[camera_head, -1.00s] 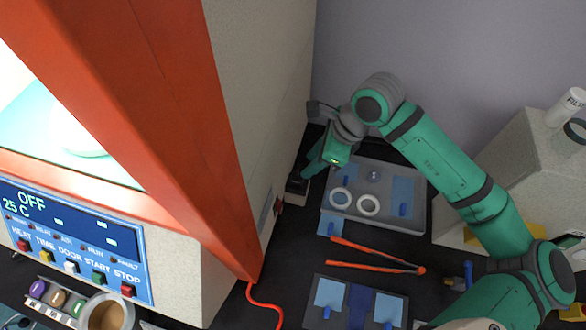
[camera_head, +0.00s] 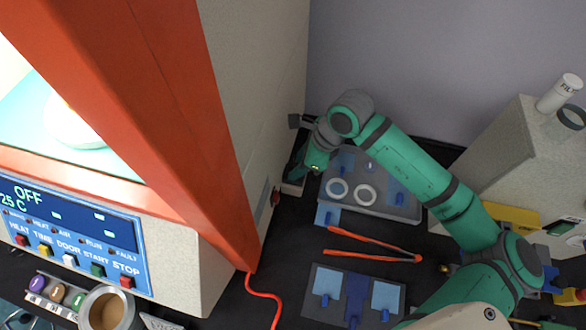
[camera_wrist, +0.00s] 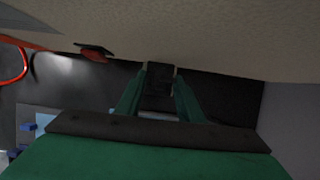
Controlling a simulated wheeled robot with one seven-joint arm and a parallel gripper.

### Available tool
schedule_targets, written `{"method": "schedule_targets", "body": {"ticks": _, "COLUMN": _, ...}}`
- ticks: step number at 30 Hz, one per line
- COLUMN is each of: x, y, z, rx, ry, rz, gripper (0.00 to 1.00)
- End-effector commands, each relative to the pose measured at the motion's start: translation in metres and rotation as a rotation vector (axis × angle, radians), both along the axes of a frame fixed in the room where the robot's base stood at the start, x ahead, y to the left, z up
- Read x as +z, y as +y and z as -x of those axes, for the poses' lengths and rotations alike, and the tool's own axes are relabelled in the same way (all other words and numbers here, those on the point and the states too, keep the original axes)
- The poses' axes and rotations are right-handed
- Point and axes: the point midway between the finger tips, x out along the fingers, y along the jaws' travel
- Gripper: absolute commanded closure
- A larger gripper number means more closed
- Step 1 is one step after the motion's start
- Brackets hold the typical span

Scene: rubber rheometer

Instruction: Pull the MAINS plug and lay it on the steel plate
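My gripper (camera_head: 296,174) reaches down beside the machine's right side, at a small dark block with a pale grey front (camera_head: 291,188). In the wrist view my two green fingers (camera_wrist: 160,82) stand on either side of a black block, likely the plug (camera_wrist: 161,76). The fingertips look close against its sides, but I cannot tell whether they grip it. No MAINS label is readable. A grey plate (camera_head: 408,212) with two white rings and blue pads lies to the right. A darker plate (camera_head: 367,314) with blue pads lies nearer. I cannot tell which is the steel one.
The machine's beige wall (camera_head: 245,85) stands close to the gripper's left. A red part (camera_head: 276,196) sticks out from its side. Orange tongs (camera_head: 372,257) lie between the plates. A red cable (camera_head: 262,293) runs along the dark bench. A beige unit (camera_head: 510,150) stands at right.

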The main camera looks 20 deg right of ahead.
Motion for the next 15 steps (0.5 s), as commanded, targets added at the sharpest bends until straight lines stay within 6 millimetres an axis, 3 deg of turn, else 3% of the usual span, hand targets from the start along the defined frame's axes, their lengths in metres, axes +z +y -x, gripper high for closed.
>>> {"method": "schedule_targets", "body": {"ticks": 2, "x": 0.0001, "y": -0.0003, "z": 0.0001, "rx": -0.001, "ry": 0.000, "rz": 0.000, "gripper": 0.70}}
{"method": "schedule_targets", "body": {"ticks": 6, "x": 0.0001, "y": -0.0006, "z": 0.0003, "rx": -0.001, "ry": 0.000, "rz": 0.000, "gripper": 1.00}}
{"method": "schedule_targets", "body": {"ticks": 15, "x": 0.0049, "y": -0.0012, "z": 0.0003, "rx": -0.001, "ry": 0.000, "rz": 0.000, "gripper": 1.00}}
